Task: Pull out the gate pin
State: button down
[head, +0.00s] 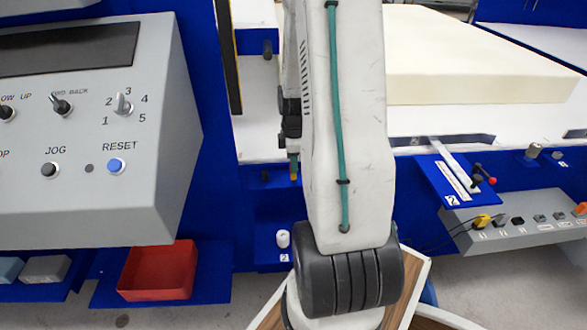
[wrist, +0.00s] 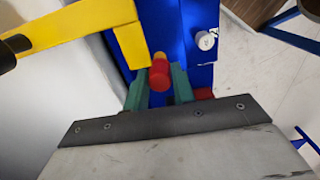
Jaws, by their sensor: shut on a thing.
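In the wrist view, my gripper (wrist: 161,82) has green fingers closed around a red, rounded pin head (wrist: 160,74) with a yellow part just beyond it. I take this for the gate pin; how far its shaft sits in anything is hidden. A yellow angled bar (wrist: 75,28) with a black grip runs from the left and ends beside the pin head; I cannot tell whether they touch. In the head view, my gripper (head: 294,168) points down over the blue frame, partly behind my arm, and the pin is too small to make out clearly.
A white knob (head: 283,239) stands on a blue shelf below my gripper; it also shows in the wrist view (wrist: 205,40). A grey control panel (head: 90,190) and a red tray (head: 158,272) are at left. A cream foam block (head: 450,60) lies on the table at right.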

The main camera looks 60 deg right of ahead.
jog(key=shift+r, duration=1.7)
dwell(0.3)
jog(key=shift+r, duration=2.5)
